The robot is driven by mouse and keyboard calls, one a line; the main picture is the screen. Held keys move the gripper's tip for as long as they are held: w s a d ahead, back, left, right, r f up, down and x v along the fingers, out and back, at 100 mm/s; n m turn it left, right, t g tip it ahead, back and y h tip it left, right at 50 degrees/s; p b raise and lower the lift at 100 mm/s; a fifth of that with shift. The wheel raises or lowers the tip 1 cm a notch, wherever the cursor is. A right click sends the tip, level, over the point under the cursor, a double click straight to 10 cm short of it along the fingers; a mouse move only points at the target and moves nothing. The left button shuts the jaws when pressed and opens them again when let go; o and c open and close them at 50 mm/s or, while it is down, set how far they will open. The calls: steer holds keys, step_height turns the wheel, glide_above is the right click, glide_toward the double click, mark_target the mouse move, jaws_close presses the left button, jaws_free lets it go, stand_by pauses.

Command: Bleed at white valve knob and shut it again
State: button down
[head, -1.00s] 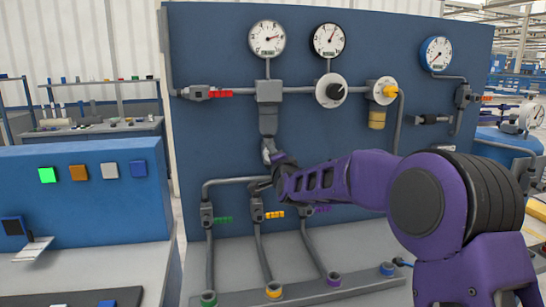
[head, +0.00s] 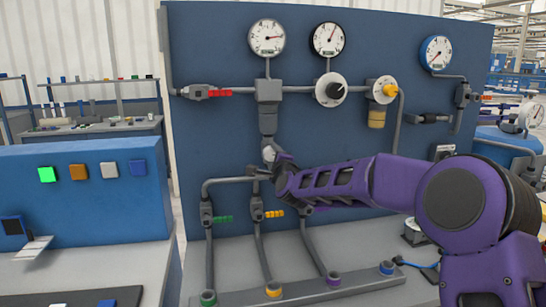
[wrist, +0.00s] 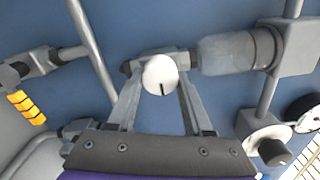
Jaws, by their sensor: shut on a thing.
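The white valve knob (wrist: 160,75) is round with a dark line on its face; the line stands about upright in the wrist view. It sits at the lower end of a grey and cloudy cylinder (wrist: 226,53) on the blue panel. In the head view the knob (head: 268,153) shows as a small pale spot, partly covered by my gripper (head: 268,166). In the wrist view my gripper (wrist: 160,88) has one finger on each side of the knob and is shut on it.
Above are two white dial gauges (head: 267,37) and a black-and-white regulator knob (head: 331,90). A red-handled valve (head: 207,92) is at upper left. Green-handled (head: 207,213) and yellow-handled (head: 262,214) valves sit close below my gripper, with pipes around them.

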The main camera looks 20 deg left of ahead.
stand_by(0.3)
steer(key=shift+c, duration=1.5)
jaws_free()
steer(key=shift+s, duration=0.1)
steer(key=v, duration=1.7)
steer(key=shift+d, duration=0.2)
